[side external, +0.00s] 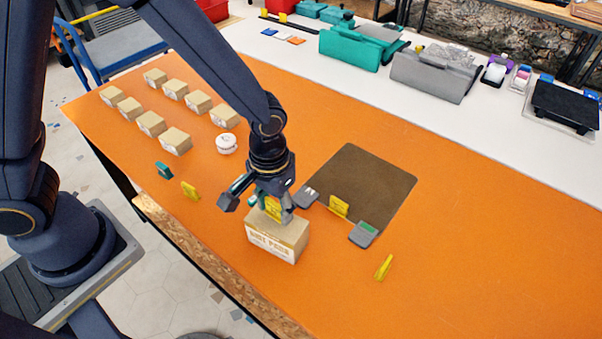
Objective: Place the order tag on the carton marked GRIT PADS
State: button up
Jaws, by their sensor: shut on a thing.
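My gripper (266,206) is shut on a yellow tag (274,210), directly over a tan carton (279,238) near the front of the orange table. The tag looks upright, with its lower end at the carton's top; I cannot tell whether it touches. The carton's front has a white printed label whose second word reads PADS; the first word is too small to read surely. Other yellow pieces stand on the table: one (190,191) at left, one (339,207) by the brown mat and one (383,267) at right.
Several small tan cartons (175,141) stand in rows at the left, beside a white round tub (226,144). A brown mat (375,180) lies behind the carton, with a grey device (363,235) at its near corner. A teal piece (164,170) lies left. The orange table's right side is clear.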

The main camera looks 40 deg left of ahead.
jog(key=shift+f, duration=0.75)
jog(key=shift+f, duration=0.15)
jog(key=o, duration=0.8)
jog(key=shift+c, duration=0.2)
